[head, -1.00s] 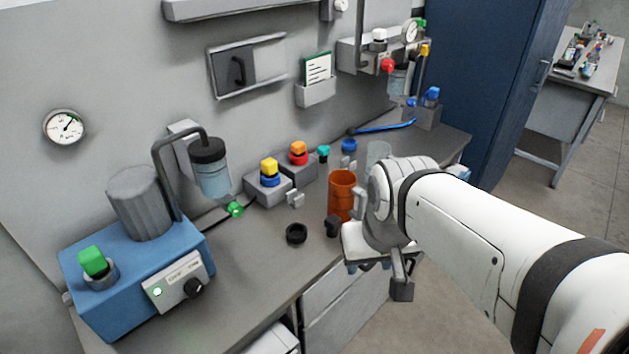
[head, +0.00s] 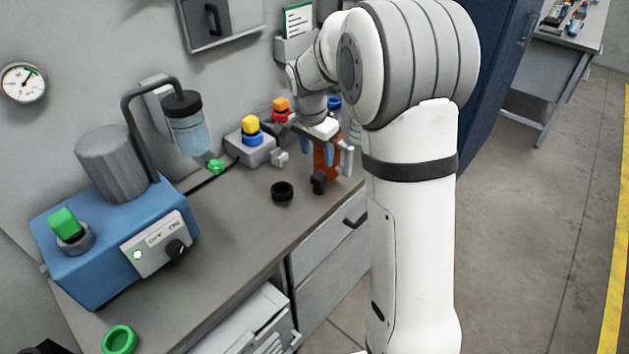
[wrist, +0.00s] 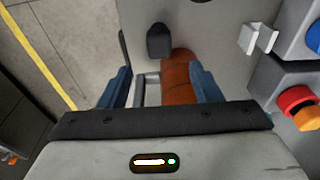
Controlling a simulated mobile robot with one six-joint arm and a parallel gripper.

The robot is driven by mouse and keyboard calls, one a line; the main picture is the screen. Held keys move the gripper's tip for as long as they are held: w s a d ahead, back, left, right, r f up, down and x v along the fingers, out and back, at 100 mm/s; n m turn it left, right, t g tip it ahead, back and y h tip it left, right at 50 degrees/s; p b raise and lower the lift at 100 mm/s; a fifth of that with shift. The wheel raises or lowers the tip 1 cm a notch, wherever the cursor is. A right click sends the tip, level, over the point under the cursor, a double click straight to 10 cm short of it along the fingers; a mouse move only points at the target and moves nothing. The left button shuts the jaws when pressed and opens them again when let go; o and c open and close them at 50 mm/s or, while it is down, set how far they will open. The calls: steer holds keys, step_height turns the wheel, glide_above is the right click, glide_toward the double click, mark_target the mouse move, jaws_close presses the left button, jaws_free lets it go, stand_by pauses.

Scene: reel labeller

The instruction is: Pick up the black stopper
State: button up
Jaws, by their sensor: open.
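The black stopper (head: 319,183) stands on the grey bench near its front edge, just in front of an orange mug (head: 326,160). In the wrist view the stopper (wrist: 159,40) is at top centre, beyond the fingertips and apart from them. My gripper (head: 318,150) points down above the mug, its blue fingers spread. In the wrist view my gripper (wrist: 161,80) is open, with the mug (wrist: 179,78) and its grey handle showing between the fingers. Nothing is held. My gripper partly hides the mug in the head view.
A black ring (head: 282,191) lies left of the stopper. Yellow-topped (head: 249,124) and orange-topped (head: 281,104) pieces stand on grey blocks behind. A blue machine (head: 115,245) fills the left of the bench. The bench between machine and ring is clear.

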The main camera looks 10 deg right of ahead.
mark_target(319, 175)
steer(key=f, duration=0.5)
steer(key=f+p, duration=0.1)
steer(key=f, duration=0.1)
steer(key=shift+w+d+f, duration=0.15)
steer(key=shift+d+f, duration=0.15)
steer(key=shift+f, duration=0.05)
steer(key=shift+c, duration=0.4)
steer(key=c, duration=1)
steer(key=shift+r, duration=0.1)
